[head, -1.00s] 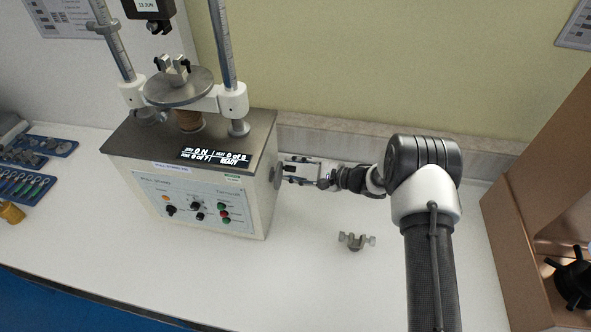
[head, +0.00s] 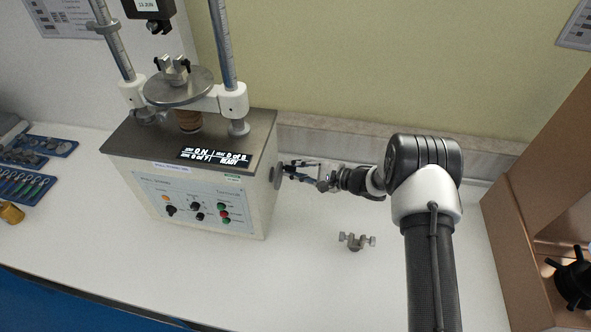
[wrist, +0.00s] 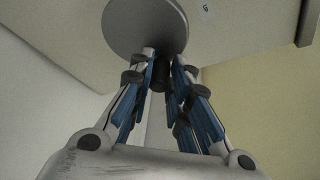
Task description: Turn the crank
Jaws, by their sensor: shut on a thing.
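The crank is a round grey disc (head: 277,172) on the right side of the white tester (head: 150,207). In the wrist view the disc (wrist: 147,25) is at the top, with a short dark handle (wrist: 158,78) standing out from it. My gripper (head: 287,169) reaches the crank from the right. In the wrist view my gripper (wrist: 163,70) has its blue-padded fingers on both sides of the handle, shut on it. The fingers hide part of the handle. In the head view the handle itself is too small to tell.
A small metal clamp (head: 356,241) lies on the white bench (head: 330,290) in front of my arm. A brown open-fronted cabinet (head: 535,190) stands at the right. Blue tool trays (head: 25,186) lie at the far left. The bench front is mostly clear.

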